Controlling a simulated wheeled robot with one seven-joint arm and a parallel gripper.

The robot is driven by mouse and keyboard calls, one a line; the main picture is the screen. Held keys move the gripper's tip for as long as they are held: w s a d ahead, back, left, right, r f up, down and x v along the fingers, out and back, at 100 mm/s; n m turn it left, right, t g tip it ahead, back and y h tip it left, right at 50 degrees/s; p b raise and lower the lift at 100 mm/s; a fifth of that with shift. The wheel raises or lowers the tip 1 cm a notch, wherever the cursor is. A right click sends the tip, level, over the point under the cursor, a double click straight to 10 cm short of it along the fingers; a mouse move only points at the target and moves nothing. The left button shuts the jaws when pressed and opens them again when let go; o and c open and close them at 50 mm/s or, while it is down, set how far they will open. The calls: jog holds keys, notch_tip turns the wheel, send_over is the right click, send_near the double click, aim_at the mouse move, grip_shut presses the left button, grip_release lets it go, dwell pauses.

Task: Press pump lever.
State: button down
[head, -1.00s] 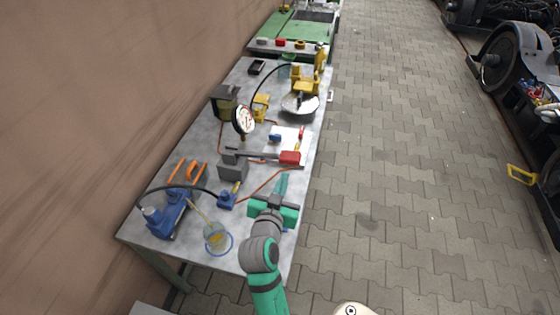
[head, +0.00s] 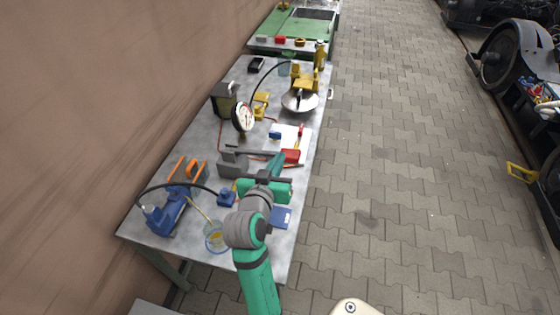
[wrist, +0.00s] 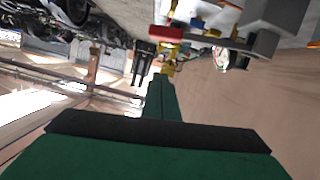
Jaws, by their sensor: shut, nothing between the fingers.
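The pump (head: 233,163) is a grey block on the workbench, with a grey lever reaching right to a red grip (head: 291,156). In the wrist view the red grip (wrist: 168,34) is at the top centre, with the grey bar running right from it to the grey block (wrist: 272,22). My gripper (head: 277,160) is shut and empty. In the head view its green fingertips overlap the lever just left of the red grip. In the wrist view the fingertips (wrist: 160,82) point towards the grip, with a gap in the picture. I cannot tell whether they touch.
The round dial gauge (head: 243,117) stands behind the pump. A blue device (head: 167,212) with a black hose and a glass beaker (head: 215,237) are at the near left. A yellow device with a metal dish (head: 299,101) stands farther back. The paved floor (head: 400,170) at right is clear.

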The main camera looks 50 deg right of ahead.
send_over(288, 156)
jog(key=a, duration=0.2)
jog(key=f, duration=0.2)
jog(key=shift+s+d+f, duration=0.1)
jog(key=shift+s+f, duration=0.1)
jog(key=shift+f, duration=0.4)
jog(key=shift+s+d+f, duration=0.1)
jog(key=shift+s+f, duration=0.05)
jog(key=shift+f, duration=1.2)
jog(key=shift+s, duration=0.1)
